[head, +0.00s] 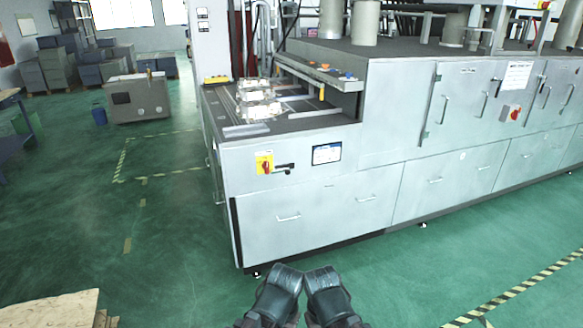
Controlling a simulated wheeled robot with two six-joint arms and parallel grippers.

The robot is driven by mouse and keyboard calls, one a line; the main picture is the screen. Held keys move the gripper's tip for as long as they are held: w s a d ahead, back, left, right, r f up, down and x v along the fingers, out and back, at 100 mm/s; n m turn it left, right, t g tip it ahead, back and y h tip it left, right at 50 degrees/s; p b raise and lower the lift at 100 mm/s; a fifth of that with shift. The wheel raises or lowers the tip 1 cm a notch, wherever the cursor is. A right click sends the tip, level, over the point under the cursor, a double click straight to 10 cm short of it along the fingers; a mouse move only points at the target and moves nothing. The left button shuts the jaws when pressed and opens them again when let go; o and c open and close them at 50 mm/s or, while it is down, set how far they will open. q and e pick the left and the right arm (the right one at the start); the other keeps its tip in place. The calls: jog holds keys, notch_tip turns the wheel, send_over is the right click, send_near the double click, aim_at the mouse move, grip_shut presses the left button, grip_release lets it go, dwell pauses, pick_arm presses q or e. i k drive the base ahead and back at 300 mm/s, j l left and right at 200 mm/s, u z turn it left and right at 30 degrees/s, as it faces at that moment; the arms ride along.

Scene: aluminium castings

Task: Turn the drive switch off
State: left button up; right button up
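A red rotary switch on a yellow plate (265,164) sits on the front face of the light grey machine (320,205), near its left corner. A dark handle-like latch (284,168) is just right of it. A second red switch (511,113) is on a panel farther right. The labels are too small to read, so I cannot tell which is the drive switch. My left gripper (286,272) and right gripper (319,272) are side by side at the bottom centre, in front of the machine and apart from both switches. Their finger gaps do not show clearly.
A small screen (327,153) is right of the yellow plate. Pale castings (258,100) lie on the machine's top at left. A wooden pallet or board (50,311) is at lower left. The green floor (160,250) before the machine is clear.

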aim_at(265, 165)
jog(key=i+j+z, duration=0.1)
jog(key=i+z, duration=0.25)
jog(key=i+j+z, duration=0.1)
jog(key=z, duration=0.2)
jog(key=i+j+z, duration=0.1)
jog(key=i+j, duration=0.3)
jog(key=i+j+z, duration=0.1)
jog(key=i+j, duration=0.35)
jog(key=j, duration=0.15)
